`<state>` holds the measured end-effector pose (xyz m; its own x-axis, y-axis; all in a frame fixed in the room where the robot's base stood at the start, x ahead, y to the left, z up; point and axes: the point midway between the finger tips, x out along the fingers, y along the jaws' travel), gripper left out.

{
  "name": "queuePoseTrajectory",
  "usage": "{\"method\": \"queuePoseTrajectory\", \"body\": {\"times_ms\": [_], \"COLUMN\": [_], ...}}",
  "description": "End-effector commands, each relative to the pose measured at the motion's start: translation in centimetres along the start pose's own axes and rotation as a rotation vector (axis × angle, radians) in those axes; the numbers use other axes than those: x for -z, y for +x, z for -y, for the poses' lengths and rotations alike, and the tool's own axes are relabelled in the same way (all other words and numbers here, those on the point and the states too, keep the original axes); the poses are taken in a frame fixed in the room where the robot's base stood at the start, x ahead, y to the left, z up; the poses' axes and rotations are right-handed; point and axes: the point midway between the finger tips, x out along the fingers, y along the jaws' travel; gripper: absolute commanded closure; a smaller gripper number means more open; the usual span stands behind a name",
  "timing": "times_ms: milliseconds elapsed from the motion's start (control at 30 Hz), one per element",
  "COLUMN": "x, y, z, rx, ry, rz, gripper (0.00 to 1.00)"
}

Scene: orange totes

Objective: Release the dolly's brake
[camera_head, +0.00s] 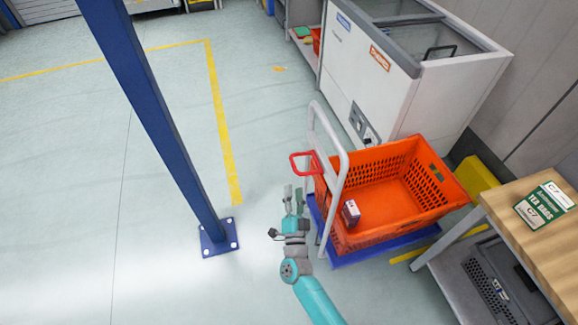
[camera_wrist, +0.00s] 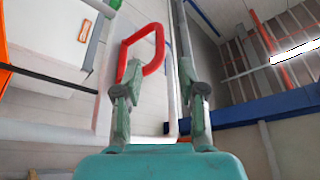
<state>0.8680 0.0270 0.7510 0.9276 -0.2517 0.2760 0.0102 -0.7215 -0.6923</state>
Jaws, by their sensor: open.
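The dolly has a blue deck (camera_head: 385,247) and a white tubular push handle (camera_head: 345,160). A red loop-shaped brake lever (camera_head: 297,155) sticks out to the left from the handle. My gripper (camera_head: 294,190) is open and empty, just left of the handle and lower in the picture than the red lever. In the wrist view the red lever (camera_wrist: 160,45) rises behind and above my open fingers (camera_wrist: 160,85). The left finger overlaps its lower end, and I cannot tell whether they touch.
An orange tote (camera_head: 400,222) holding a small box (camera_head: 351,213) stands on the dolly. A white chest freezer (camera_head: 370,75) is behind it. A wooden-topped table (camera_head: 510,205) is at right. A blue post (camera_head: 160,115) stands left, with free floor (camera_head: 60,200) beyond.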

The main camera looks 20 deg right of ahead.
Motion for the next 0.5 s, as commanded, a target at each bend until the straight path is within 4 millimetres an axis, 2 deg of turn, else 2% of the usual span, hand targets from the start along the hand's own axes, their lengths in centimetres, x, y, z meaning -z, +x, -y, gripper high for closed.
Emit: {"method": "queuePoseTrajectory", "body": {"times_ms": [300, 500], "x": [0.1, 0.1], "y": [5.6, 8.3], "z": [0.0, 0.0], "rx": [0.0, 0.001], "ry": [-0.001, 0.0], "rz": [-0.002, -0.002], "gripper": [0.6, 0.6]}}
